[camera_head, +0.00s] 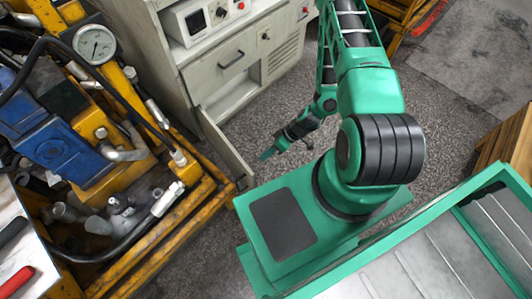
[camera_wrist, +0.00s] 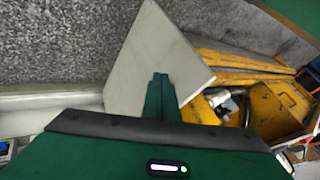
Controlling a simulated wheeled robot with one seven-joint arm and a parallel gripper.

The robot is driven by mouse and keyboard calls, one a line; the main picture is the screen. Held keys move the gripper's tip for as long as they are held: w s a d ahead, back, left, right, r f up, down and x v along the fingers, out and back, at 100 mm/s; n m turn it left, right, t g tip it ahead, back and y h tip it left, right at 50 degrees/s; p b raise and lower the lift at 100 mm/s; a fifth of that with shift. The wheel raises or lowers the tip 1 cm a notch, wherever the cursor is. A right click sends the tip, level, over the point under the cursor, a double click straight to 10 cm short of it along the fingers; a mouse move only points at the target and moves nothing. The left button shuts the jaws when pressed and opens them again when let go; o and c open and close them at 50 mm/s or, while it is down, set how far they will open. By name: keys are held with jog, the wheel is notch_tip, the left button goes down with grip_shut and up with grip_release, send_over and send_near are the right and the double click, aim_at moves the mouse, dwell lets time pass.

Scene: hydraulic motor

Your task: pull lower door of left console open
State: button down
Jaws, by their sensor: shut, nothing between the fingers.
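The grey-white console (camera_head: 222,47) stands at the upper middle of the head view. Its lower door (camera_head: 224,147) stands swung out from the front, with its free end near the yellow frame. The opening behind it shows below the drawer. My gripper (camera_head: 268,153) is shut and empty, on the right, inner side of the door, low over the floor. In the wrist view the door (camera_wrist: 150,45) is a pale panel behind my shut green fingertips (camera_wrist: 159,78). Whether the fingertips touch the door I cannot tell.
The yellow-framed hydraulic rig (camera_head: 150,240) stands left, close to the door's free end; its yellow frame also shows in the wrist view (camera_wrist: 250,68). Speckled floor (camera_head: 270,125) is clear in front of the console. Wooden crates (camera_head: 505,150) stand at the right edge.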

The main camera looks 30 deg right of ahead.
jog(key=d+f+v, duration=0.1)
jog(key=d+v, duration=0.1)
jog(key=v, duration=1)
jog(key=shift+s+f, duration=0.15)
jog(key=shift+f, duration=0.2)
jog(key=shift+d, duration=0.15)
